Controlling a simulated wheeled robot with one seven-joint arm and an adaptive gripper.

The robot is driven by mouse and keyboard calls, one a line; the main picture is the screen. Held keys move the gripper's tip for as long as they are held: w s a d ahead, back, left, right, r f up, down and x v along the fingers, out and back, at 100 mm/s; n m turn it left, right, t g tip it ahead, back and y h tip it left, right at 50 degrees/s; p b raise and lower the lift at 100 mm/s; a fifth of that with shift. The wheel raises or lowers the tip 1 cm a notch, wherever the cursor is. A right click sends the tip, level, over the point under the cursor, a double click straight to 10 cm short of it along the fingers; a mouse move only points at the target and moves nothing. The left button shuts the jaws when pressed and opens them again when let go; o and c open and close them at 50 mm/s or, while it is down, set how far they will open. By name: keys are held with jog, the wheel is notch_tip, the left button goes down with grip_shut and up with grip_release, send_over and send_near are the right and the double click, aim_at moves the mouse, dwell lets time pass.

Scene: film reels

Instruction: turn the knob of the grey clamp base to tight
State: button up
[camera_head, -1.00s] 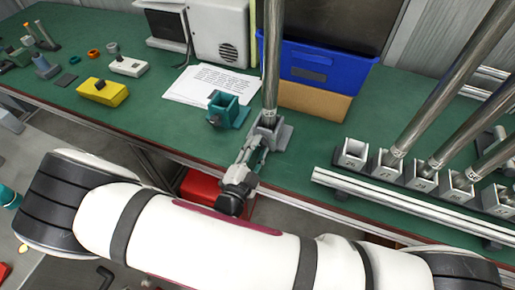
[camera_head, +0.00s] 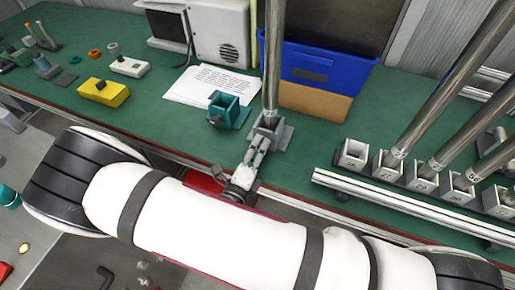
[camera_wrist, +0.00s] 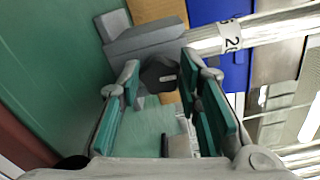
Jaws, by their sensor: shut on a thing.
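The grey clamp base (camera_head: 283,133) stands on the green bench near its front edge, with a steel tube (camera_head: 271,60) upright in it. In the wrist view the clamp base (camera_wrist: 145,42) shows above the fingertips, with its dark knob (camera_wrist: 160,74) facing me. The tube (camera_wrist: 270,30) there carries a label reading "20". My gripper (camera_head: 259,146) reaches the clamp base from the front. In the wrist view my gripper (camera_wrist: 162,78) has its teal-padded fingers on both sides of the knob, shut on it. The knob's tight or loose state cannot be read.
A teal clamp base (camera_head: 224,106) stands close by on the left, near a paper sheet (camera_head: 207,86). A blue bin (camera_head: 320,65) is behind. A rail (camera_head: 400,205) and several grey holders with leaning tubes are on the right.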

jog(key=m, duration=0.4)
jog(key=shift+m, duration=0.3)
jog(key=m, duration=0.4)
jog(key=shift+d+m+b, duration=0.1)
jog(key=shift+m+b, duration=0.2)
jog(key=shift+b, duration=0.05)
jog(key=m, duration=0.4)
jog(key=shift+d+m+b, duration=0.1)
jog(key=shift+m+b, duration=0.2)
jog(key=shift+s+m+b, duration=0.1)
jog(key=shift+m+b, duration=0.2)
jog(key=shift+m, duration=1.3)
jog(key=o, duration=1.1)
jog(key=shift+r, duration=0.1)
jog(key=shift+o, duration=0.2)
jog(key=v, duration=1.2)
